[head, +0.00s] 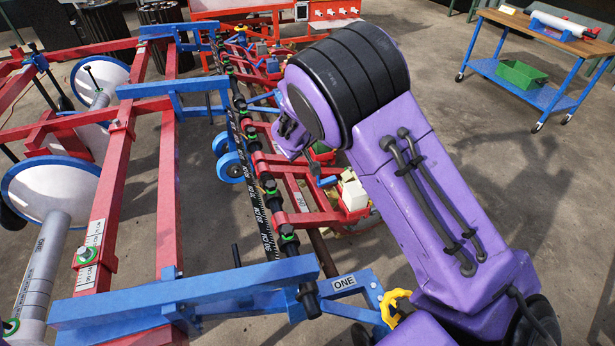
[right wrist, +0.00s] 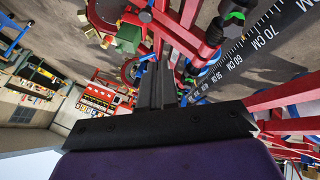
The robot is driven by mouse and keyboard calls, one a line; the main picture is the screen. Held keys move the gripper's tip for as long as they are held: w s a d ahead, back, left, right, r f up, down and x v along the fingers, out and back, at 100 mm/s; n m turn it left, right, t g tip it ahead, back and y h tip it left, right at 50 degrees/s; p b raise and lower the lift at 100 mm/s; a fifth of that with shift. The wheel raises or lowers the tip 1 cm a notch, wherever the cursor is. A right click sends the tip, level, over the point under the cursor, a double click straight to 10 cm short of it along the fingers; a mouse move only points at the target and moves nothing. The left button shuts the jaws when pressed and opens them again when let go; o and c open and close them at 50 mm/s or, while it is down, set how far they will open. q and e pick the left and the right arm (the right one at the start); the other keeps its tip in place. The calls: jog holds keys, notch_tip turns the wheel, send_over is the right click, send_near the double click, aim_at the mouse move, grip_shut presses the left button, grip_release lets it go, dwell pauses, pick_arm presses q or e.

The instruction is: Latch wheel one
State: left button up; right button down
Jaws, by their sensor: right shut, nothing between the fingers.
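A white label reading ONE (head: 344,283) sits on a blue bracket at the front end of the long dark toolbar (head: 262,215). A yellow handle (head: 395,305) stands just right of that label, beside my purple right arm. A pair of blue wheels (head: 230,160) shows farther back, left of the toolbar; no number is readable on them. My right gripper (right wrist: 163,75) is shut and empty in the right wrist view, pointing toward the frame's red and blue parts. In the head view it is mostly hidden by my own wrist. My left gripper is not in view.
Red and blue frame beams (head: 170,200) fill the left side. A ruler strip (right wrist: 262,35) runs along the toolbar. Red row units with a cream-coloured box (head: 352,192) stand close to my right arm. A wheeled workbench (head: 540,70) is at the back right, with open floor before it.

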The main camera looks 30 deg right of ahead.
pick_arm(q)
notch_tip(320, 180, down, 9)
jog(key=b, duration=0.7)
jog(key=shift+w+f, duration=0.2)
pick_arm(e)
jog(key=s+f+x, duration=0.1)
jog(key=s+x, duration=0.1)
jog(key=x, duration=1.6)
jog(key=shift+s+d, duration=0.25)
jog(key=shift+d, duration=0.15)
jog(key=shift+f, duration=0.1)
